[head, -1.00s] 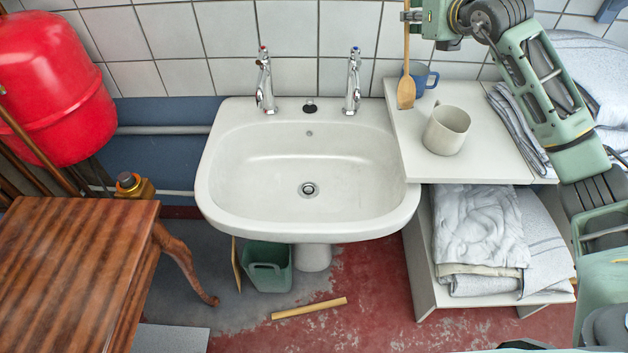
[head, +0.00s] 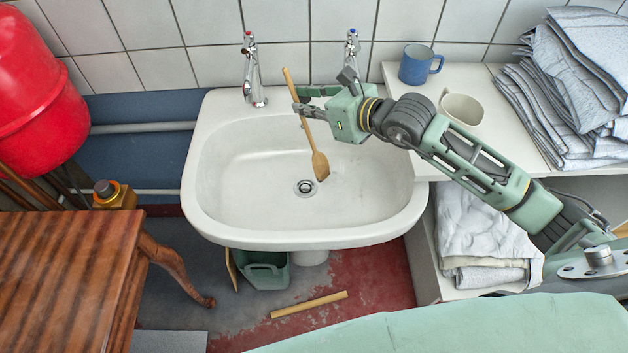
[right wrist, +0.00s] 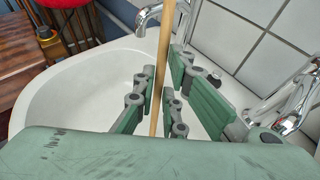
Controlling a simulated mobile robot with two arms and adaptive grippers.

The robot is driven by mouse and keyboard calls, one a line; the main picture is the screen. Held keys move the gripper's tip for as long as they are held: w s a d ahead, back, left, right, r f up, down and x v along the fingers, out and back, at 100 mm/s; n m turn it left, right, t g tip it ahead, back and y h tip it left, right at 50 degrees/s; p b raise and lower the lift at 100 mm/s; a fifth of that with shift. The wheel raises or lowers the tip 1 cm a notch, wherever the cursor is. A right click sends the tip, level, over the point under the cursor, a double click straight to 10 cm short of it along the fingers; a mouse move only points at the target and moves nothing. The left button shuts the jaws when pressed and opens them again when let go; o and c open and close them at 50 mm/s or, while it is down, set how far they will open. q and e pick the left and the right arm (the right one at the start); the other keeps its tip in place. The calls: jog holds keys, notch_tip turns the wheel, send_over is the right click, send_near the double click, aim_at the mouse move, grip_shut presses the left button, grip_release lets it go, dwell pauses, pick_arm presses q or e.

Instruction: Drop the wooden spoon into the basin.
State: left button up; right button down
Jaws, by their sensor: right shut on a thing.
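The wooden spoon (head: 319,164) hangs over the white basin (head: 222,178), slightly tilted, with its bowl end down near the drain. My right gripper (head: 301,108) is shut on the spoon's handle, above the back part of the basin. In the right wrist view the handle (right wrist: 164,62) runs between the fingers of my right gripper (right wrist: 158,103), with the basin (right wrist: 75,90) below. I cannot tell whether the spoon's tip touches the basin. My left gripper is not in view.
Two taps, the left one (head: 253,70) and the right one (head: 352,50), stand at the basin's back rim. A wooden table (head: 60,270) is at left.

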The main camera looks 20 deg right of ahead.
aim_at(308, 123)
jog(key=shift+d+f+b, duration=0.1)
jog(key=shift+f+b, duration=1)
jog(key=shift+f, duration=1.45)
jog(key=c, duration=1.7)
grip_release()
jog(key=shift+c, duration=0.2)
jog(key=v, duration=1.2)
jog(key=shift+r, duration=0.15)
